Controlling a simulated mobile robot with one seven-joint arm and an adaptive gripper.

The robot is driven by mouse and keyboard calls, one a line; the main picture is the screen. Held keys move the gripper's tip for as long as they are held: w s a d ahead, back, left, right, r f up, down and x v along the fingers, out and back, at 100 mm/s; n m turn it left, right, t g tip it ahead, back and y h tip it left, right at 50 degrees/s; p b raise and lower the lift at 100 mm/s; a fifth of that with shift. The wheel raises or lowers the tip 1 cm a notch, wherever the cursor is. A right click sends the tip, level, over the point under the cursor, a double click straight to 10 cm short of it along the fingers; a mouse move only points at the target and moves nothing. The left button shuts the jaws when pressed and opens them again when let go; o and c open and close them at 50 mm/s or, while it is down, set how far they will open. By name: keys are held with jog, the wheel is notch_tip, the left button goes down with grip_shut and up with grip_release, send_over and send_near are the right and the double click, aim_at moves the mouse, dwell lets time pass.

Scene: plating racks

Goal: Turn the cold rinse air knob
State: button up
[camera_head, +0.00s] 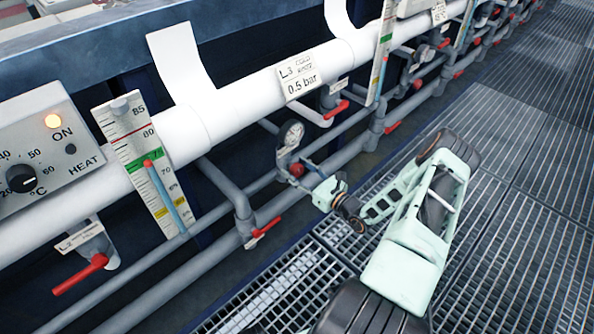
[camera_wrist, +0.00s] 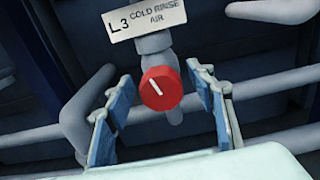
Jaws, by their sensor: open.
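The cold rinse air knob (camera_wrist: 162,88) is round and red with a white line across its face, tilted toward the upper left. I cannot tell the depth between fingertips and knob. In the head view my gripper (camera_head: 312,180) is at the pipes, close to the small red knob (camera_head: 297,170) below a round gauge (camera_head: 291,134).
Red-handled valves (camera_head: 266,228) sit on grey pipes nearby. A heater box (camera_head: 45,145) with an ON lamp is at left. Open metal grating (camera_head: 520,200) lies on the right.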

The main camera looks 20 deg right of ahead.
jog(key=c, duration=1.2)
jog(key=shift+o, duration=0.2)
jog(key=shift+n, duration=0.3)
jog(key=n+p, duration=0.1)
jog(key=n, duration=0.3)
jog(key=shift+a+n+p, duration=0.1)
jog(key=shift+n+p, duration=0.2)
jog(key=n+p, duration=0.1)
jog(key=n, duration=0.4)
jog(key=n+p, duration=0.1)
jog(key=n, duration=0.2)
jog(key=n+p, duration=0.1)
jog(key=n, duration=0.2)
jog(key=shift+s+a+f+n, duration=0.1)
jog(key=shift+f+n, duration=0.05)
jog(key=shift+n, duration=0.25)
jog(key=n+p, duration=0.1)
jog(key=n, duration=0.2)
jog(key=n+p, duration=0.1)
jog(key=n, duration=0.2)
jog(key=shift+f+n, duration=0.2)
jog(key=shift+n, duration=0.1)
